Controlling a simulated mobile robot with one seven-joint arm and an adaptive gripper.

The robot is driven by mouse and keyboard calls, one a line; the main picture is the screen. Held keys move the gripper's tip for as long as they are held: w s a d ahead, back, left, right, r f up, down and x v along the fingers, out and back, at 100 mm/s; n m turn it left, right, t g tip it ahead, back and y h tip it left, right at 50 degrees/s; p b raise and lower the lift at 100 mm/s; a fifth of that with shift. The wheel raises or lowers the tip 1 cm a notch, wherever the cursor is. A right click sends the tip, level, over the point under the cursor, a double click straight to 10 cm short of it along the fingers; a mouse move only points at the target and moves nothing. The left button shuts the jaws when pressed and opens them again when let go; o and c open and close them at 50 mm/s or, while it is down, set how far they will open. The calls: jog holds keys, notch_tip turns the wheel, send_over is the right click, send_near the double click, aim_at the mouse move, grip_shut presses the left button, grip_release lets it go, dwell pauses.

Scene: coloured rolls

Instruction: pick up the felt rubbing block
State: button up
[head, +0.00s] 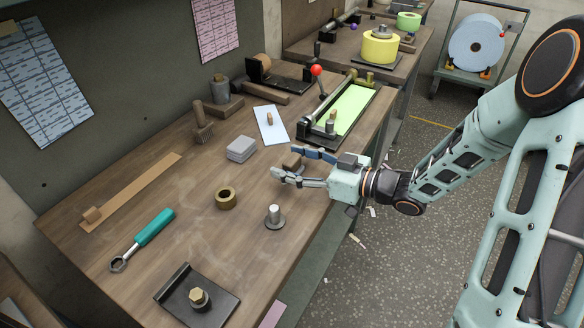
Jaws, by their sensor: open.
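My gripper (285,161) reaches in from the right over the workbench, its fingers open and pointing left. A small brown block (293,161) shows between the spread fingers and is partly hidden by them; it may be the felt rubbing block. I cannot tell whether either finger touches it. A grey, layered block (240,149) with rounded corners lies on the bench to the left of the gripper, clear of it. It could also be the felt block; the picture does not settle which.
The workbench (190,240) holds a tape roll (226,198), a metal peg on a round base (274,217), a teal-handled wrench (153,228) and a brush (202,122). A frame with a green sheet (350,108) stands just behind the gripper. Bare wood lies left of the gripper.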

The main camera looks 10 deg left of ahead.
jog(key=shift+c, duration=0.4)
jog(key=c, duration=1.2)
jog(key=shift+r, duration=0.1)
